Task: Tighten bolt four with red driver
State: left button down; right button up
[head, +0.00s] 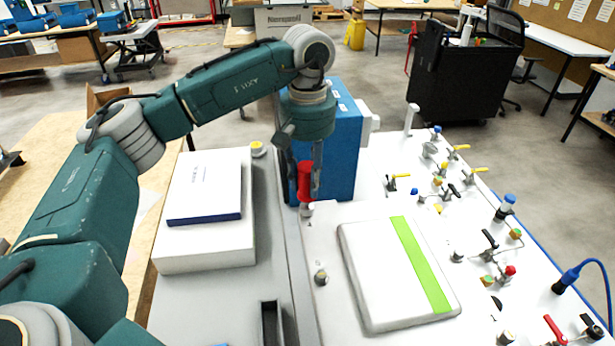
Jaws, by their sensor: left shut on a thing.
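My left arm comes in from the left and bends down over the assembly. My left gripper (313,182) is shut on the red driver (305,182), which stands roughly upright. The driver's lower end is just above or on a small metal bolt (307,209) at the back left corner of the white panel; I cannot tell whether they touch. Another bolt (321,277) stands at the panel's left edge, and one more (457,256) to the right of the analyser cover. The white cover (378,285) with a green stripe (421,262) lies on the panel. My right gripper is not in view.
A blue box (345,150) stands right behind the driver. A white box with a book-like white case (205,186) lies to the left on the grey surface. Several valves and fittings with coloured handles (452,192) crowd the right side of the panel. A black cart (460,75) stands behind.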

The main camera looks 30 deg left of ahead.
aim_at(308, 166)
pick_arm(q)
jog(key=shift+w+r+p, duration=0.3)
jog(key=shift+r, duration=0.6)
jog(key=shift+s+r+p, duration=0.4)
jog(key=shift+s+r, duration=0.1)
jog(key=shift+r, duration=0.3)
jog(key=shift+w+r+p, duration=0.3)
jog(key=shift+r+p, duration=0.1)
jog(key=shift+p, duration=0.05)
jog(key=shift+s+r+p, duration=0.15)
jog(key=shift+r+p, duration=0.4)
jog(key=shift+r, duration=0.35)
dwell(0.6)
